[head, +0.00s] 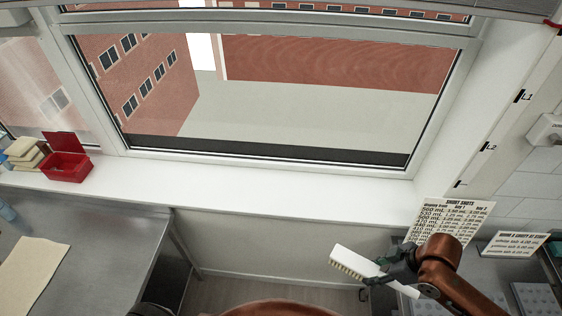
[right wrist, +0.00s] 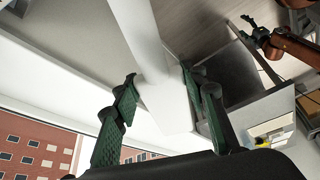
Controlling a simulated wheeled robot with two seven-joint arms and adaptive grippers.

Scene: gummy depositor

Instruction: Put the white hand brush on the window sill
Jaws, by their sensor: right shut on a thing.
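The white hand brush (head: 362,265), with tan bristles along one edge, is held in my right gripper (head: 392,274) at the lower right of the head view. The gripper is shut on its white body, which also shows between the green fingers in the right wrist view (right wrist: 165,95). The brush is in the air, in front of and below the window sill (head: 270,197). The sill is a long white ledge under the window, its middle and right bare. My left gripper (right wrist: 247,30) shows small in the right wrist view, its fingers apart and empty.
A red open box (head: 66,165) and a stack of yellowish sponges (head: 24,153) stand at the sill's left end. A steel table (head: 110,235) is at the left. Printed sign cards (head: 450,217) stand on the right counter near my right arm.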

